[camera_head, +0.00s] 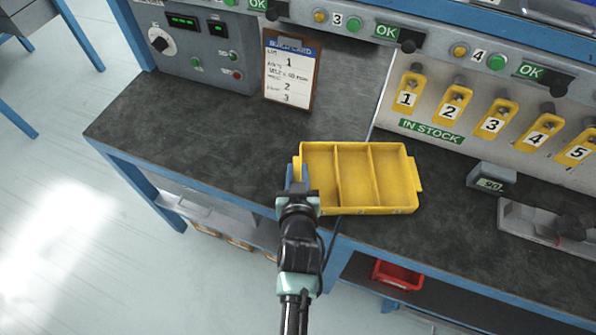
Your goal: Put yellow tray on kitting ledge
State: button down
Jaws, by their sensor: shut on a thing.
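The yellow tray (375,209) has three empty compartments and a small lug at each short end. It is at the front edge of the dark bench top (190,130), upright and roughly level. I cannot tell whether it touches the bench or is held just above it. My gripper (297,174) is shut on the tray's left end lug, and my wrist partly hides that corner. No surface is labelled as the kitting ledge, so I cannot tell which one it is.
A clipboard (290,70) leans at the back by a control panel (205,48). Numbered yellow holders (450,103) line the right panel above a small display box (490,178). A red bin (397,275) sits on a lower shelf. The bench's left part is clear.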

jog(key=shift+w+f, duration=0.2)
jog(key=shift+w, duration=0.05)
jog(key=c, duration=0.7)
grip_release()
jog(key=v, duration=1.2)
jog(key=shift+s, duration=0.1)
jog(key=shift+f, duration=0.1)
